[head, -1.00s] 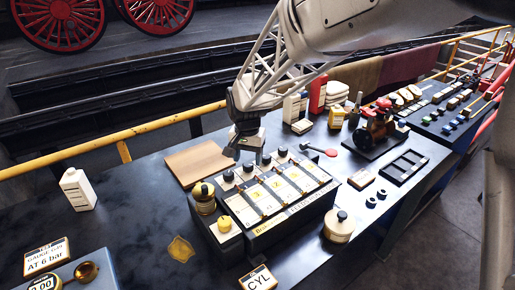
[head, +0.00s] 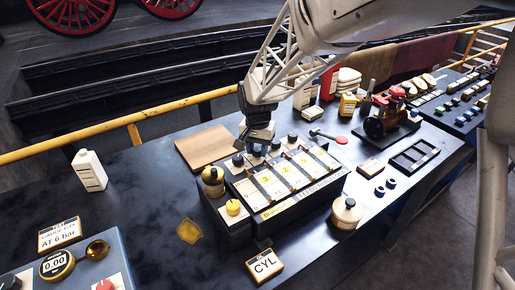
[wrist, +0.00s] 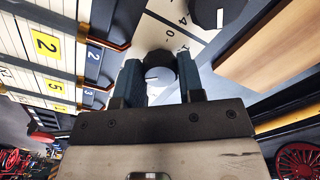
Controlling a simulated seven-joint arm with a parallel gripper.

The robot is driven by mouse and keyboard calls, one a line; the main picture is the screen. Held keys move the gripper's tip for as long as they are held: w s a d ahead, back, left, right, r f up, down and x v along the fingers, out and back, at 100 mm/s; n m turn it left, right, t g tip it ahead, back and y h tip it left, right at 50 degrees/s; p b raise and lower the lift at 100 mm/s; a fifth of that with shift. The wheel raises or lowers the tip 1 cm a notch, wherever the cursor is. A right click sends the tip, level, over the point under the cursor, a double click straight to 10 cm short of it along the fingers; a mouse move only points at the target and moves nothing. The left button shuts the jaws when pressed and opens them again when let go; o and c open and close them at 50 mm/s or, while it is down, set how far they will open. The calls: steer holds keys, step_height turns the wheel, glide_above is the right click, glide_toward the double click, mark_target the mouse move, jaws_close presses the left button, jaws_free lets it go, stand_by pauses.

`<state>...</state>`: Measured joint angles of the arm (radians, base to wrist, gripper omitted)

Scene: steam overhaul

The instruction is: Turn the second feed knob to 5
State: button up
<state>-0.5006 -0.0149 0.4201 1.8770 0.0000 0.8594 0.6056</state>
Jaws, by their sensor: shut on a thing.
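The feed box (head: 318,201) stands on the dark bench with a row of dark knobs along its back edge. My gripper (head: 257,147) is lowered at the second knob from the left. In the wrist view my gripper (wrist: 162,82) is shut on this second feed knob (wrist: 158,68), with one blue finger on each side. A white mark shows on the knob; its exact setting cannot be read. A pale scale plate (wrist: 172,30) with a 4 and a 0 shows beyond it. A neighbouring dark knob (wrist: 218,12) is at the upper right. Yellow windows (wrist: 47,44) read 2 and 5.
A wooden board (head: 205,147) lies behind the box at left. A brass cup (head: 213,182) and a yellow knob (head: 233,207) are at its left end. A round lidded pot (head: 346,213) stands at its right front. A CYL sign (head: 264,265) lies in front.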

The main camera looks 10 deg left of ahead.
mark_target(258, 149)
steer(key=shift+n, duration=0.6)
steer(key=o, duration=0.9)
steer(key=shift+r, duration=0.1)
steer(key=shift+r, duration=3.85)
